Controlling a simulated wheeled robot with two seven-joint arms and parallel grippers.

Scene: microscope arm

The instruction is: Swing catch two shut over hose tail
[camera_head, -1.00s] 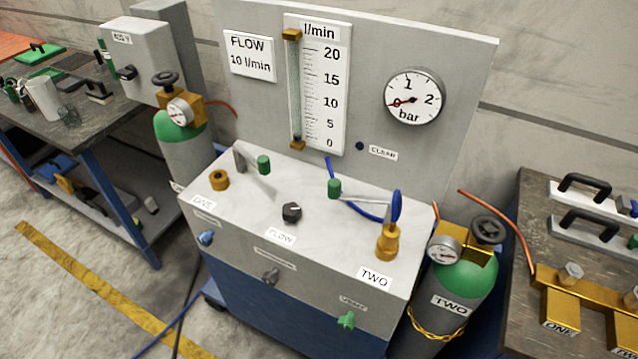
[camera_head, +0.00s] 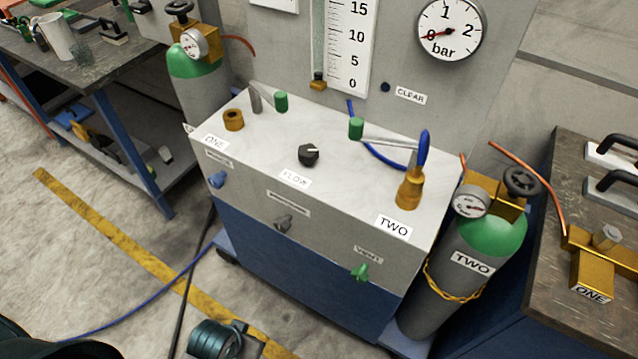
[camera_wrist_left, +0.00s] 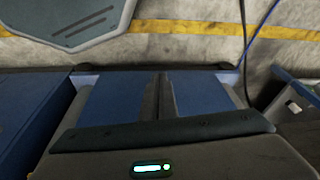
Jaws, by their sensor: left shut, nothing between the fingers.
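Catch two is a pale grey bar (camera_head: 388,140) with a green knob (camera_head: 356,128) at its left end. In the head view it lies on the panel top, and its right end reaches behind the blue hose tail (camera_head: 423,150). The hose tail stands upright in the brass socket (camera_head: 410,190) by the TWO label (camera_head: 394,227). The knob end points left, away from the socket. My left gripper (camera_wrist_left: 158,92) shows in the left wrist view with its fingers together and empty, over a blue surface, away from the catch. My right gripper is not in view.
Catch one's green knob (camera_head: 281,101) and empty brass socket (camera_head: 233,120) are at the left of the panel top. A black FLOW knob (camera_head: 309,155) sits between the catches. The gauge board rises behind. Cylinder TWO (camera_head: 470,262) stands at the right side.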

